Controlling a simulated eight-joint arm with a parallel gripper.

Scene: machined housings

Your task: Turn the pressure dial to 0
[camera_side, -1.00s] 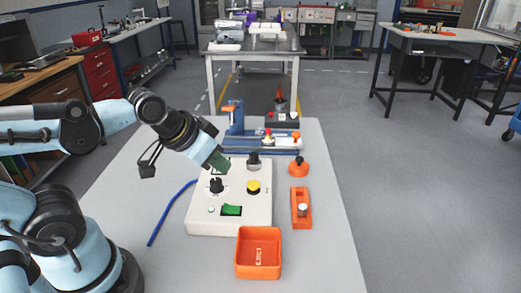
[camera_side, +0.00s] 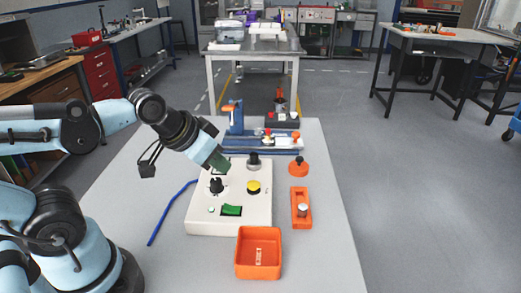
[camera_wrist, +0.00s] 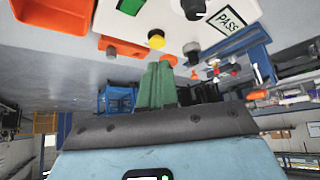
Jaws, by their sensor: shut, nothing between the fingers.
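A white control box (camera_side: 205,222) stands on the grey table. It carries a black dial (camera_side: 216,186) at its left, a grey-black knob (camera_side: 254,162) at its far side, a yellow button (camera_side: 253,187) and a green rocker switch (camera_side: 231,210). Which knob is the pressure dial I cannot read. My gripper (camera_side: 222,166) has green fingers, is shut and empty, and hangs over the far left part of the box, apart from both knobs. In the wrist view the shut green fingers (camera_wrist: 157,85) point toward the yellow button (camera_wrist: 156,39) and the grey knob (camera_wrist: 192,52).
An orange bin (camera_side: 258,273) stands in front of the box. An orange holder (camera_side: 301,222) and an orange knob-topped part (camera_side: 298,168) stand to its right. A blue fixture (camera_side: 237,144) is behind. A blue cable (camera_side: 166,215) lies at left. The table's right edge is clear.

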